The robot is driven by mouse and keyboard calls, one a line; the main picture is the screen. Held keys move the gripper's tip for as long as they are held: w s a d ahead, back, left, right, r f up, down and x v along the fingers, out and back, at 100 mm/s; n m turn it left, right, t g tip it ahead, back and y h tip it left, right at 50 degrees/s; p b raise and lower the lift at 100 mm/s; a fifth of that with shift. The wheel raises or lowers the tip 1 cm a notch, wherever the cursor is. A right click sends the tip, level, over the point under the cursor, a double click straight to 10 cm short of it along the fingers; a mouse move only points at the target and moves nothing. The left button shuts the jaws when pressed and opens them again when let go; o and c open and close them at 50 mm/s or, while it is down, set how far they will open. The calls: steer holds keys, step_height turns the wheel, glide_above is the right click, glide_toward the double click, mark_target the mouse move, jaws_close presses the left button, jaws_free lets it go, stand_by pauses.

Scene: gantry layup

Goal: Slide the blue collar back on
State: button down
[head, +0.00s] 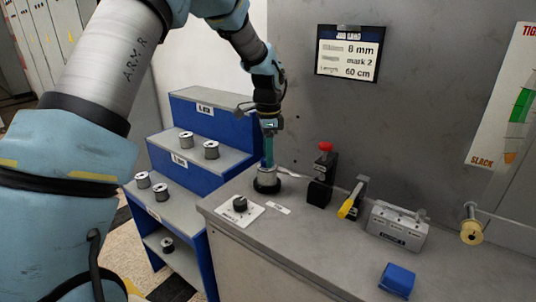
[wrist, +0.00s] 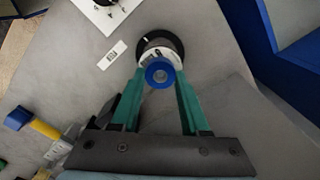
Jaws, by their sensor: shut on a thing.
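The blue collar (wrist: 161,73) is a small ring with a grey centre, between the green fingertips of my gripper (wrist: 160,82) in the wrist view. My gripper is shut on it. A white and grey spool (wrist: 158,56) on a round black base (wrist: 142,44) lies just beyond the collar, nearly in line with it. In the head view my gripper (head: 268,163) points down over the spool (head: 267,177), close above it. The collar is not clear in the head view. I cannot tell whether it touches the spool or its post.
Right of the spool on the grey bench (head: 460,262) are a red-knobbed black device (head: 323,175), a yellow lever (head: 348,205), a grey metal block (head: 398,227) and a blue block (head: 397,280). A dial plate (head: 238,209) is in front. Blue stepped shelves (head: 215,150) with several spools stand left.

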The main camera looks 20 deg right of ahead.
steer(key=shift+f, duration=0.15)
steer(key=shift+c, duration=1.6)
jaws_free()
step_height(320, 180, up, 11)
steer(key=b, duration=0.2)
steer(key=shift+a+f, duration=0.1)
